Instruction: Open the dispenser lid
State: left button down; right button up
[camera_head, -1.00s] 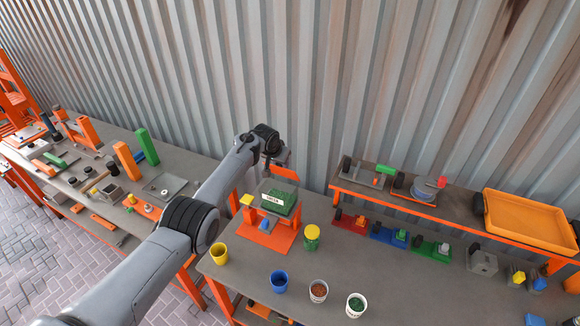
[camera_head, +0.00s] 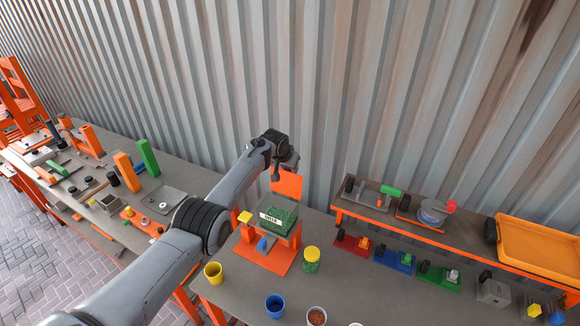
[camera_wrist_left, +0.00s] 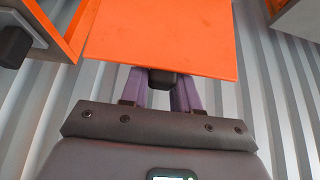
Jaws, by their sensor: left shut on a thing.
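The dispenser (camera_head: 264,257) is an orange stand on the bench with a clear bin of green pellets (camera_head: 279,221) labelled GREEN. Its orange lid (camera_head: 287,186) is raised, standing up behind the bin, and the bin's top looks uncovered. My left gripper (camera_head: 284,168) is at the lid's upper edge. In the left wrist view the lid (camera_wrist_left: 165,35) fills the top middle, and the gripper (camera_wrist_left: 162,85) is shut on a dark knob (camera_wrist_left: 162,78) at its edge. The fingertips are partly hidden behind the lid. My right gripper is not in view.
A raised shelf (camera_head: 410,222) and an orange tray (camera_head: 540,250) are to the right. A corrugated wall (camera_head: 330,90) stands close behind.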

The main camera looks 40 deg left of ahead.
pick_arm(q)
jog(key=shift+f, duration=0.6)
jog(key=c, duration=1.1)
grip_release()
jog(key=shift+o, duration=0.9)
jog(key=shift+s, duration=0.15)
jog(key=shift+r, duration=0.2)
jog(key=shift+p+v, duration=0.75)
jog(key=shift+v, duration=0.3)
jog(key=v, duration=0.8)
jog(key=shift+r, duration=0.3)
jog(key=shift+f, duration=0.1)
